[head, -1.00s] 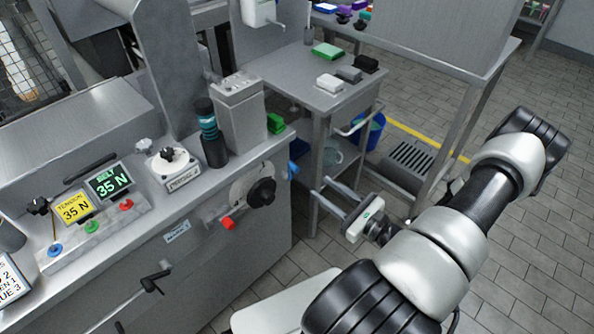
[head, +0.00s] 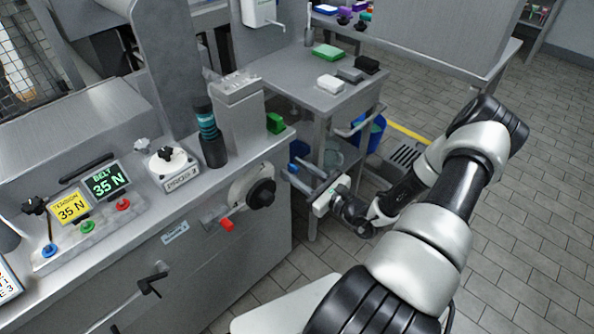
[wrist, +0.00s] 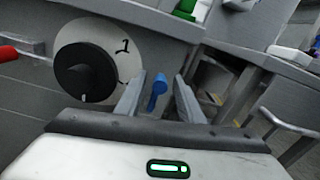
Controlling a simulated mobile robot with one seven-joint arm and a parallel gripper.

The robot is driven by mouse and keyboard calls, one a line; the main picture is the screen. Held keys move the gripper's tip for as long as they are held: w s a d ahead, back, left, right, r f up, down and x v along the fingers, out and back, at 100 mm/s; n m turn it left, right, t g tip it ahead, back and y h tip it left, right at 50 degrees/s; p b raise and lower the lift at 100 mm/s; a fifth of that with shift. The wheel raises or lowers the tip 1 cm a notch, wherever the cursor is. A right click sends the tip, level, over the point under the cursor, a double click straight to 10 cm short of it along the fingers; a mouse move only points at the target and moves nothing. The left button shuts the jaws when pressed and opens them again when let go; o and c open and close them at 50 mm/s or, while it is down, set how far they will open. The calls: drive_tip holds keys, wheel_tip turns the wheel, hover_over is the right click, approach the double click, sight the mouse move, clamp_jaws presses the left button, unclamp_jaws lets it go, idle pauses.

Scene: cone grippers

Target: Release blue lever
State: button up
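The blue lever (wrist: 157,88) shows in the wrist view between my two fingers, with a visible gap on each side. In the head view the blue lever (head: 292,168) is a small blue spot at the right end of the grey machine, partly hidden by my fingers. My gripper (head: 299,172) is open and its fingers point left toward the lever. In the wrist view my gripper (wrist: 156,92) holds nothing. How far the fingertips reach past the lever is hard to tell.
A black dial (head: 261,192) and a red lever (head: 227,224) sit on the machine front, left of my gripper. A metal side table (head: 305,85) with coloured blocks stands behind. A blue bucket (head: 374,135) is under it. The tiled floor at the right is clear.

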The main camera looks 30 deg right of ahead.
clamp_jaws()
drive_tip(key=shift+d, duration=0.1)
drive_tip(key=shift+w+d+m+p, duration=0.15)
drive_tip(key=shift+d+m+p, duration=0.3)
drive_tip(key=shift+m, duration=0.35)
drive_tip(key=shift+w+d+f+m+p, duration=0.2)
drive_tip(key=shift+d+f+m, duration=0.45)
drive_tip(key=shift+m, duration=1.1)
drive_tip(key=shift+w+d+f+m+p, duration=0.1)
drive_tip(key=shift+w+d+f+m, duration=0.4)
drive_tip(key=shift+m, duration=1.3)
drive_tip(key=shift+w+d+f+m+p, duration=0.1)
drive_tip(key=shift+d+f+m, duration=0.7)
drive_tip(key=shift+m, duration=0.95)
drive_tip(key=shift+d+r, duration=0.2)
drive_tip(key=shift+o, duration=0.6)
unclamp_jaws()
